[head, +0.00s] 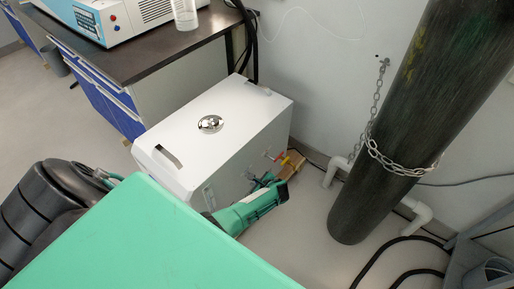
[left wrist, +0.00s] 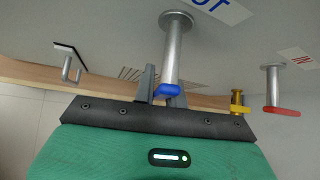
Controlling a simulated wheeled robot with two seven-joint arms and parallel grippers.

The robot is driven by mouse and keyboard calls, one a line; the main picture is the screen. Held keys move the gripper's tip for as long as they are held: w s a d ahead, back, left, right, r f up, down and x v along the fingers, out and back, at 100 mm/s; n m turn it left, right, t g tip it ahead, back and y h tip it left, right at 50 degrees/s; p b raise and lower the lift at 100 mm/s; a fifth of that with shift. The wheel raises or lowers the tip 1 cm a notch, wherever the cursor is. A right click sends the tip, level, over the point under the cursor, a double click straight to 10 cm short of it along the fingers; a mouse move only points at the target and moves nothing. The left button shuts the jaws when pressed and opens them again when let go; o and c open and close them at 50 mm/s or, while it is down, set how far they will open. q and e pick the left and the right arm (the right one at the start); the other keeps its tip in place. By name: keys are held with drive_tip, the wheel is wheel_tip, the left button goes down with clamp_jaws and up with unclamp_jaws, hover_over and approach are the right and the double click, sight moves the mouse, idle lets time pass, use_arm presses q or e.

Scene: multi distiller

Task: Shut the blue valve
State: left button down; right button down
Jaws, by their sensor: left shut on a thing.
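The blue valve (left wrist: 167,91) shows in the left wrist view as a small blue handle at the end of a silver pipe (left wrist: 172,48). The pipe comes from the distiller's front, next to a label with partly visible blue lettering. My left gripper (left wrist: 162,88) has its grey fingers on either side of the blue handle and is shut on it. In the head view my left gripper (head: 268,181) is at the front of the white distiller (head: 222,120), and the blue handle is hard to make out there. My right gripper is not in view.
A red valve (left wrist: 282,111) and a yellow fitting (left wrist: 238,100) are to the right in the left wrist view; a metal hook (left wrist: 70,68) is at left. A dark gas cylinder (head: 400,125) with a chain stands right of the distiller. A lab bench (head: 135,65) stands behind left.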

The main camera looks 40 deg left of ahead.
use_arm(q)
drive_tip(key=shift+s+f+m+g+p, duration=0.15)
drive_tip(key=shift+s+m+g+p, duration=0.55)
drive_tip(key=shift+g, duration=0.6)
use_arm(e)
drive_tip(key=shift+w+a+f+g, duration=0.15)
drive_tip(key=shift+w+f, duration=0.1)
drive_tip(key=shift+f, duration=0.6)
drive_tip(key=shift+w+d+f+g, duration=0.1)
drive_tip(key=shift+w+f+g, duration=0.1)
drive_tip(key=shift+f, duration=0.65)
use_arm(q)
drive_tip(key=shift+s, duration=0.1)
drive_tip(key=c, duration=1.4)
unclamp_jaws()
drive_tip(key=shift+c, duration=0.2)
